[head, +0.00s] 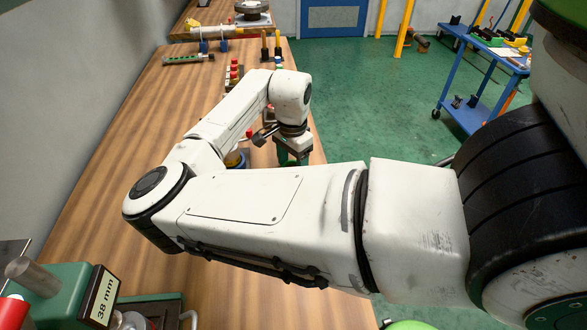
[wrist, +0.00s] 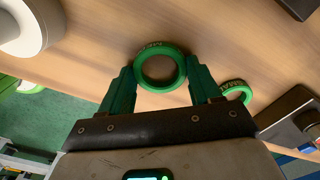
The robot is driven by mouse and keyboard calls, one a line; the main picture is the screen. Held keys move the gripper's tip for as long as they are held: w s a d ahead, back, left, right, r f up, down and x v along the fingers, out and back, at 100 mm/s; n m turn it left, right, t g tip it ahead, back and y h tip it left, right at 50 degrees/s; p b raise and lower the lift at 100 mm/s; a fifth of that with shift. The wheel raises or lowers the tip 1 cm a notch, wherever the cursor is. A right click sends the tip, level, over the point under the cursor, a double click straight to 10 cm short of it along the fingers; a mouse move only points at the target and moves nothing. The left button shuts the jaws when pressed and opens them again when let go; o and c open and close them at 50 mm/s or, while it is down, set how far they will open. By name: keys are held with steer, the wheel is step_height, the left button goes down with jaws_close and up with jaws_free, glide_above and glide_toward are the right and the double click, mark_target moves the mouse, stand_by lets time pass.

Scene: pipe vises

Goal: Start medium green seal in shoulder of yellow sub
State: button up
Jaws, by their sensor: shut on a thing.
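My gripper (wrist: 161,72) is shut on a green ring seal (wrist: 159,51), with one green finger at each side of it. The seal's open hole faces the wrist camera, and small lettering shows on its rim. A second, smaller-looking green ring (wrist: 236,92) lies beyond the right finger. In the head view my gripper (head: 292,154) points down near the bench's right edge, and the seal cannot be made out there.
The wooden bench (head: 155,120) has a clear left side. A green vise marked 38 mm (head: 103,297) stands at the near left. Red-topped pieces (head: 234,72) stand farther back. A pale round part (wrist: 30,25) and a dark block (wrist: 292,118) flank the gripper. A blue cart (head: 485,60) stands right.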

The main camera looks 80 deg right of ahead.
steer(key=shift+r+p, duration=2.4)
steer(key=shift+r, duration=0.15)
